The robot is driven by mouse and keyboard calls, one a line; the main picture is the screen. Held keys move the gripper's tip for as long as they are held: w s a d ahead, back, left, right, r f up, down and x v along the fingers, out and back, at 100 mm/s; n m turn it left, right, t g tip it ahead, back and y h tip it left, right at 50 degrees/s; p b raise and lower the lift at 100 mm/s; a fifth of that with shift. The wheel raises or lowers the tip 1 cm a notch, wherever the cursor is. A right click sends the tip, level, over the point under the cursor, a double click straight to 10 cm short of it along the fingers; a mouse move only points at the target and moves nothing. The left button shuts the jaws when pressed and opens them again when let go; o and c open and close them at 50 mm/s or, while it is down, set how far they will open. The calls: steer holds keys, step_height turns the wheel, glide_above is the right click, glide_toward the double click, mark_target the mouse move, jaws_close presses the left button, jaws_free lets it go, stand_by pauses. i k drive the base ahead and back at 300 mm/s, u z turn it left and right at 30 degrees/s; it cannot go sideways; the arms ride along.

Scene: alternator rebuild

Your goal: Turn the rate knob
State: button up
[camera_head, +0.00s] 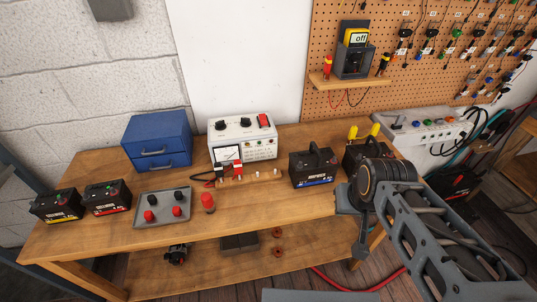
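A white charger unit (243,138) stands on the wooden bench against the wall. Its sloped top carries a left black knob (221,125), a right black knob (245,122) and a red switch (264,120). Labels are too small to read, so I cannot tell which knob is the rate knob. My gripper (361,247) hangs at the end of my arm at the right, near the bench's right front edge. It is well apart from the charger and seen edge-on; its opening is not clear.
A blue drawer box (157,140) stands left of the charger. A grey tray (162,207) with red and black caps lies in front. Batteries stand at the left (107,197) and right (313,167). A shelf (350,84) holds a meter reading "off".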

mark_target(220, 125)
steer(key=u, duration=0.5)
steer(key=k, duration=0.6)
steer(key=u, duration=1.15)
steer(key=i, duration=1.1)
steer(key=z, duration=0.45)
